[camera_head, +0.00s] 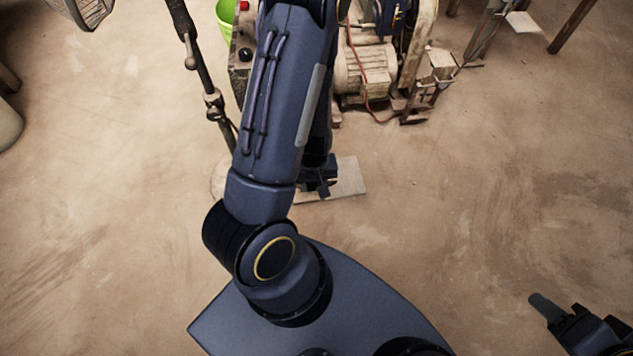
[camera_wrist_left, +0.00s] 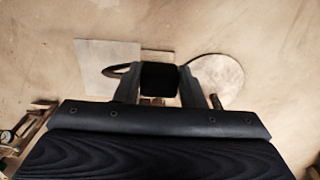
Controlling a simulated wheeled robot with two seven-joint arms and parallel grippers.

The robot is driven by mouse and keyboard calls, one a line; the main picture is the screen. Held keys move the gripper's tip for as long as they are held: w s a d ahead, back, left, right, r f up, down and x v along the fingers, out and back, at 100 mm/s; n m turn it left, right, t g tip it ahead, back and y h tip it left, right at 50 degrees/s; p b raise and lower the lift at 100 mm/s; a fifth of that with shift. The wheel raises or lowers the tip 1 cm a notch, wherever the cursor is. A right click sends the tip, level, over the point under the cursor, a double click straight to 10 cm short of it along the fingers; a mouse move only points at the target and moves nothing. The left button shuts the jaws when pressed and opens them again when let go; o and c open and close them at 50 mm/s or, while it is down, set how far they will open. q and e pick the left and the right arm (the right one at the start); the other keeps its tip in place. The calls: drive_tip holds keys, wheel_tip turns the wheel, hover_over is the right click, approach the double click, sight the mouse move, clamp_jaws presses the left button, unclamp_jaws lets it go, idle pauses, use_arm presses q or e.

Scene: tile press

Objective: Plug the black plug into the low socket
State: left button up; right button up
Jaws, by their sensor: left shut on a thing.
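The black plug (camera_wrist_left: 160,78) is between the two grey fingers of my left gripper (camera_wrist_left: 160,88) in the left wrist view. A dark cord (camera_wrist_left: 118,71) curves out to its left. In the head view my left gripper (camera_head: 319,182) is low, over a pale board on the floor and mostly behind my own arm; the plug cannot be made out clearly there. My right gripper (camera_head: 545,307) is at the bottom right corner, away from everything, its finger gap not readable. I cannot make out the low socket in either view.
A pale board (camera_head: 345,180) lies on the floor beside a round stand base (camera_wrist_left: 220,82). A dark pole (camera_head: 205,80) rises from there. A motor machine (camera_head: 365,68), a box with red and black knobs (camera_head: 242,55) and a green bucket (camera_head: 225,14) stand behind. Floor at right is clear.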

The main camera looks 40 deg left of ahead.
use_arm(q)
drive_tip(key=w, duration=0.1)
drive_tip(key=f, duration=0.1)
drive_tip(key=w, duration=0.1)
drive_tip(key=shift+w+a+f, duration=0.2)
drive_tip(key=shift+w+a, duration=0.05)
drive_tip(key=shift+w, duration=0.1)
drive_tip(key=shift+w+a, duration=1.95)
drive_tip(key=shift+a, duration=0.25)
drive_tip(key=shift+w+a, duration=0.45)
drive_tip(key=shift+a, duration=0.05)
drive_tip(key=o, duration=1.1)
drive_tip(key=shift+c, duration=0.2)
wheel_tip(320, 180, up, 8)
drive_tip(key=p, duration=0.3)
drive_tip(key=shift+f, duration=0.15)
